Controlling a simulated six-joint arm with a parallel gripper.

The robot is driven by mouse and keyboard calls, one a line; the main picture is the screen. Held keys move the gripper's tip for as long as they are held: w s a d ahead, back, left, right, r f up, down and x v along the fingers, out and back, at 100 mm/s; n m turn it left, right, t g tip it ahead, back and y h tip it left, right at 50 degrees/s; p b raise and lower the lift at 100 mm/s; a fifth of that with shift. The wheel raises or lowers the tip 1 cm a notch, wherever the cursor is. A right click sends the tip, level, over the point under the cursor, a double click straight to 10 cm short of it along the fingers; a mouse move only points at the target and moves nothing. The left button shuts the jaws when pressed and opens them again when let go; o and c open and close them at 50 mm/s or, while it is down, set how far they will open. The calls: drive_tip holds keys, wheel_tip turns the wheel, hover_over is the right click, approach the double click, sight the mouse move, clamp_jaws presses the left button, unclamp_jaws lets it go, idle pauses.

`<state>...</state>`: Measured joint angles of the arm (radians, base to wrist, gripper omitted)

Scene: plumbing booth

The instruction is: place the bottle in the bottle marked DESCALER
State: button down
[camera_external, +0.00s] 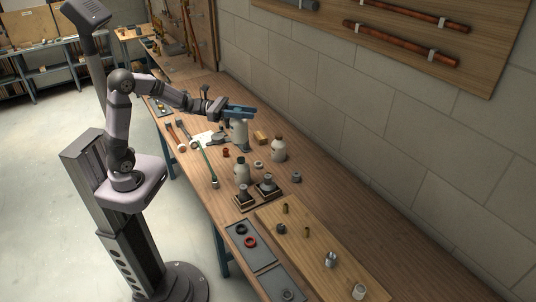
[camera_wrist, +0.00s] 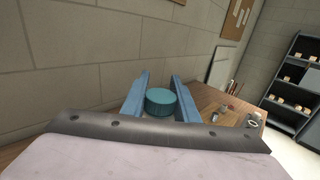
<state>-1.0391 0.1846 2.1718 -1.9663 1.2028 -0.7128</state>
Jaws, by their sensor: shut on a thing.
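My gripper (camera_external: 240,112), with blue fingers, is over the bench at the far side of the bottles. It is shut on a white bottle (camera_external: 239,131), which hangs below the fingers and looks upright. In the wrist view the bottle's teal cap (camera_wrist: 160,101) sits between the two fingers (camera_wrist: 159,97). I cannot tell whether its base touches the bench. A second white bottle (camera_external: 278,150) stands to the right, and a third pale bottle with a dark green top (camera_external: 242,172) stands nearer the camera. No label is readable, so I cannot tell which says DESCALER.
Two dark-based fittings (camera_external: 267,187) stand near the third bottle. A wooden board (camera_external: 310,250) and grey trays (camera_external: 250,244) fill the near end. The block wall (camera_external: 350,120) bounds the bench on the right.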

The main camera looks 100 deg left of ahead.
sight(247, 133)
wheel_tip(247, 133, down, 10)
drive_tip(key=p, duration=0.2)
idle(0.8)
drive_tip(key=shift+f, duration=0.15)
drive_tip(key=c, duration=1.4)
unclamp_jaws()
drive_tip(key=shift+s, duration=0.15)
drive_tip(key=s+b, duration=0.3)
drive_tip(key=s, duration=0.8)
drive_tip(key=shift+s+b, duration=0.3)
drive_tip(key=shift+s, duration=0.05)
